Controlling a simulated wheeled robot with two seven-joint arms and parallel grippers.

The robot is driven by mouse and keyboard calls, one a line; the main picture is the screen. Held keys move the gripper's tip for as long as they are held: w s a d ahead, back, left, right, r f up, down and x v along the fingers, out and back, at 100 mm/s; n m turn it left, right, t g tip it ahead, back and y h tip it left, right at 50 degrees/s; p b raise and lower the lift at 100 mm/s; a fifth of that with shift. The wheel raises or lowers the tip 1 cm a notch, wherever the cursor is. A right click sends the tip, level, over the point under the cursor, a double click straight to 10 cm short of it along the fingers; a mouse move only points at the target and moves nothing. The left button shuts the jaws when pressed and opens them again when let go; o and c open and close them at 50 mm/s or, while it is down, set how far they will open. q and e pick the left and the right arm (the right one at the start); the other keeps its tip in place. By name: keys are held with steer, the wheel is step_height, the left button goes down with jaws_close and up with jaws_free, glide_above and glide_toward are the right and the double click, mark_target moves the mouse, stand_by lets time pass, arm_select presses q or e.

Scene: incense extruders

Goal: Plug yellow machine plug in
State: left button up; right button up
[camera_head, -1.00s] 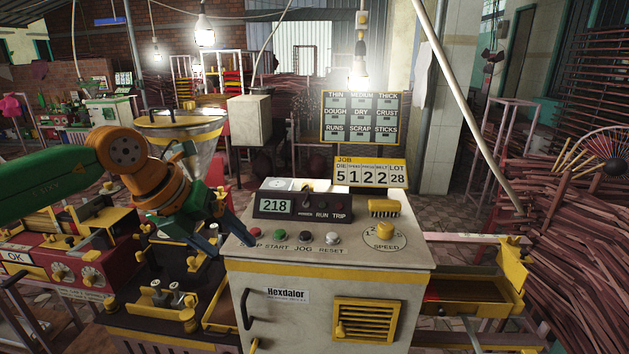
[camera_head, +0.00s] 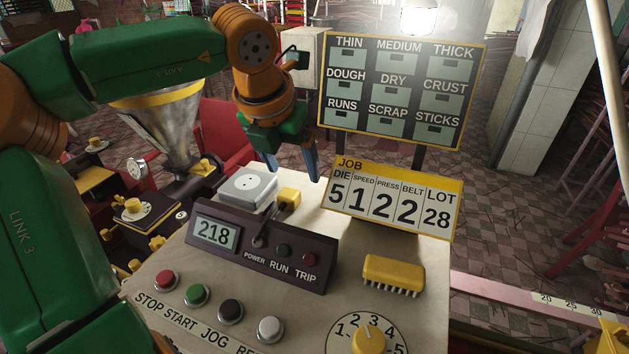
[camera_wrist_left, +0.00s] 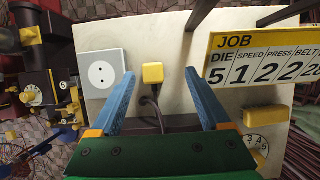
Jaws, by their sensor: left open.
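The yellow plug (camera_head: 289,197) lies on the pale machine top behind the dark display box. A dark cord runs from it, as the left wrist view shows at the plug (camera_wrist_left: 153,73). The white square socket (camera_head: 248,188) with two holes sits just left of the plug; it also shows in the left wrist view (camera_wrist_left: 102,74). My left gripper (camera_head: 292,166) is open and empty, pointing down above the plug. In the left wrist view its blue fingers (camera_wrist_left: 159,76) show on either side of the plug, apart from it. My right gripper is not in view.
The display box (camera_head: 262,240) reading 218 stands in front of the socket. The JOB sign (camera_head: 392,201) stands close right of the plug, with the label board (camera_head: 402,88) behind it. A yellow brush (camera_head: 393,273) lies at the right. Buttons line the front.

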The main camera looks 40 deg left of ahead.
mark_target(288, 193)
arm_select(q)
steer(key=shift+s+a+f, duration=0.2)
steer(key=shift+s+f, duration=0.35)
steer(key=shift+w+f, duration=0.25)
steer(key=shift+w, duration=0.05)
steer(key=shift+s+a+f+p, duration=0.1)
steer(key=shift+s+f+p, duration=0.1)
steer(key=shift+p, duration=0.1)
steer(key=x, duration=0.3)
steer(key=p+x, duration=0.1)
steer(key=shift+s+a+f, duration=0.1)
steer(key=shift+a+f, duration=0.15)
steer(key=shift+f, duration=0.2)
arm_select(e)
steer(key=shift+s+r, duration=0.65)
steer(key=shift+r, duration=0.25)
arm_select(q)
steer(key=shift+s, duration=0.1)
jaws_close()
